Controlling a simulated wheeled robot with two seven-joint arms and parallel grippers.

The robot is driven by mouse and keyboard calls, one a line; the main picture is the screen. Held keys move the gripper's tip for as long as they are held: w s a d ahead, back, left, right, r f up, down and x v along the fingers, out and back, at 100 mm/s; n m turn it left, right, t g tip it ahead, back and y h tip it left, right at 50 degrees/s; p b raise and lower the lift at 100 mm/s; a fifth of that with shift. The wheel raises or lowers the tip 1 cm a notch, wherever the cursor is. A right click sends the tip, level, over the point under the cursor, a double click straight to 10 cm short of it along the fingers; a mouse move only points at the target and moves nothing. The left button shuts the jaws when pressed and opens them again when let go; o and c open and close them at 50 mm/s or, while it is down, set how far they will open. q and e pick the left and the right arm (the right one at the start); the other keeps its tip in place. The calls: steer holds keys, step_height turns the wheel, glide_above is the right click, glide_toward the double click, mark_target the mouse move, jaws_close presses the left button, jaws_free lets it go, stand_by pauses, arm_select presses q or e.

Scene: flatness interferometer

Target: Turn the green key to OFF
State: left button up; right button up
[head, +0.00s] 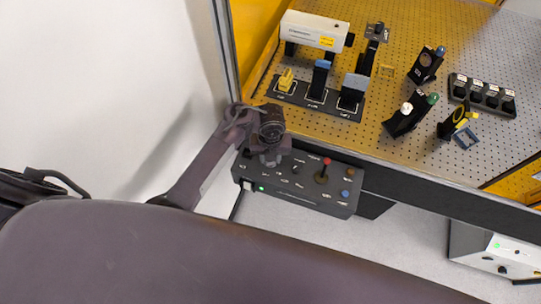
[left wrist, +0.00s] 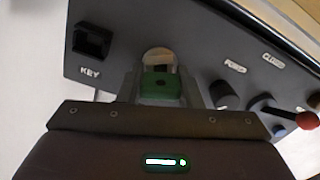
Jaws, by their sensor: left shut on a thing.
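The green key (left wrist: 161,84) sits between the two fingers of my left gripper (left wrist: 161,90) in the left wrist view, in front of a pale round part of the dark control box (left wrist: 120,25). The gripper is shut on the key. In the head view my left gripper (head: 270,152) is over the left part of the control box (head: 325,203), and it hides the key there. A "KEY" label (left wrist: 90,72) shows left of the fingers, below a black square part (left wrist: 92,40). I cannot read an OFF mark. My right gripper is not in view.
A red-knobbed lever (head: 326,162) and a blue button (head: 345,194) are on the box to the right. Black knobs sit between. The perforated optics table (head: 400,60) with several mounts lies behind. A white wall (head: 100,80) is at left.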

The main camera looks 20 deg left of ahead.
arm_select(q)
steer(key=shift+s+f+m, duration=0.1)
steer(key=shift+m, duration=2.3)
steer(key=o, duration=1)
